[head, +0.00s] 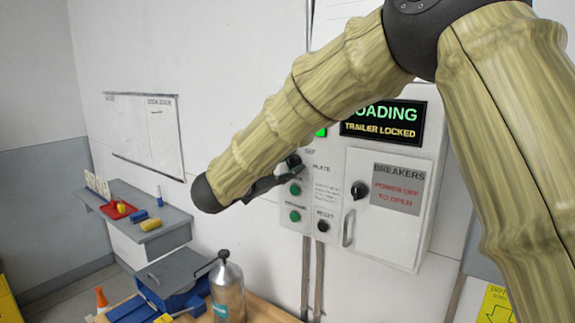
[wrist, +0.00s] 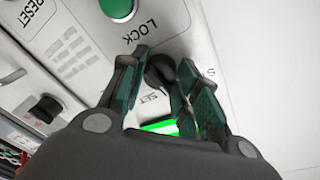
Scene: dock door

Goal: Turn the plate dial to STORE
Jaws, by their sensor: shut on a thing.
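The plate dial (wrist: 160,72) is a small black knob on the pale control panel (wrist: 270,70). In the wrist view it sits between the two dark green fingers of my gripper (wrist: 163,85), which is shut on it. The lettering near it is upside down: "SET" is readable beside it, and an "S" shows to the right, the rest hidden by a finger. I cannot tell exactly where the dial's pointer stands. In the head view my gripper (head: 285,172) reaches the panel's left part, near the word "PLATE", and my arm hides some of the panel.
Green buttons (head: 295,190) sit below the dial. A breaker door (head: 385,215) with a black knob (head: 358,190) and handle is to the right. The screen (head: 382,124) reads "TRAILER LOCKED", partly covered. Below stand a bottle (head: 227,290) and a grey shelf (head: 165,230).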

